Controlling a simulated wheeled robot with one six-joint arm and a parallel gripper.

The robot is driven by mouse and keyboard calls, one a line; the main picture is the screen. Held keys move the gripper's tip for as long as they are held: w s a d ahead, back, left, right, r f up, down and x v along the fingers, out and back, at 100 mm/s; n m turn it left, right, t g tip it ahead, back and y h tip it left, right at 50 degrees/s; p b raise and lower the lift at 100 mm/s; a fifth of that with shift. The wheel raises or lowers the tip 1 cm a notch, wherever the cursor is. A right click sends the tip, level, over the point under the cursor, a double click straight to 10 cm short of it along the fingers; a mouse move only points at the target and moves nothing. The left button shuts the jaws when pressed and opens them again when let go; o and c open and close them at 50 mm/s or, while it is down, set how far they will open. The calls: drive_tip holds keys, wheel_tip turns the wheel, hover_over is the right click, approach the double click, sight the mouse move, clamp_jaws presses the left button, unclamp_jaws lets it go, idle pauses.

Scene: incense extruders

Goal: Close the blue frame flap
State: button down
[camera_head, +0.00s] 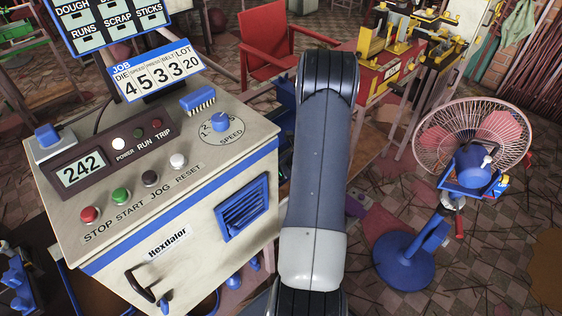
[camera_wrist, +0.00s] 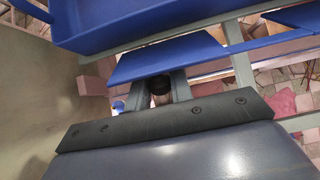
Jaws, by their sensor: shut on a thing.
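In the wrist view a flat blue panel, which I take to be the blue frame flap (camera_wrist: 166,56), crosses the middle of the picture, tilted. My gripper (camera_wrist: 160,84) reaches up to its lower edge with two grey fingers. It is shut on the flap; the fingertips are partly hidden by the panel. A dark round knob-like part shows between the fingers. Grey frame bars (camera_wrist: 240,68) run beside and behind the flap. In the head view my arm covers the gripper and the flap.
More blue panels lie at the top left (camera_wrist: 110,22) and top right (camera_wrist: 298,16) of the wrist view. In the head view a cream control cabinet (camera_head: 110,222) stands close left of my arm. A blue fan (camera_head: 404,255) stands right, a red chair (camera_head: 266,45) behind.

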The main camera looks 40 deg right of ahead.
drive_tip(key=shift+w+a+r+g+p, duration=0.15)
drive_tip(key=shift+r+g+p, duration=0.4)
drive_tip(key=shift+p, duration=2.25)
drive_tip(key=shift+w+d+r+g+p, duration=0.1)
drive_tip(key=shift+r+g+p, duration=0.45)
drive_tip(key=shift+p, duration=2.25)
drive_tip(key=g+p, duration=0.1)
drive_tip(key=p, duration=0.3)
drive_tip(key=shift+w+f, duration=0.15)
drive_tip(key=shift+f, duration=0.05)
drive_tip(key=shift+f+g+p, duration=0.2)
drive_tip(key=shift+g+p, duration=0.1)
drive_tip(key=shift+p, duration=0.55)
drive_tip(key=c, duration=1.3)
unclamp_jaws()
drive_tip(key=shift+r, duration=0.1)
drive_tip(key=v, duration=0.7)
drive_tip(key=b+v, duration=0.1)
drive_tip(key=v, duration=0.2)
drive_tip(key=shift+a+r, duration=0.1)
drive_tip(key=shift+r, duration=0.15)
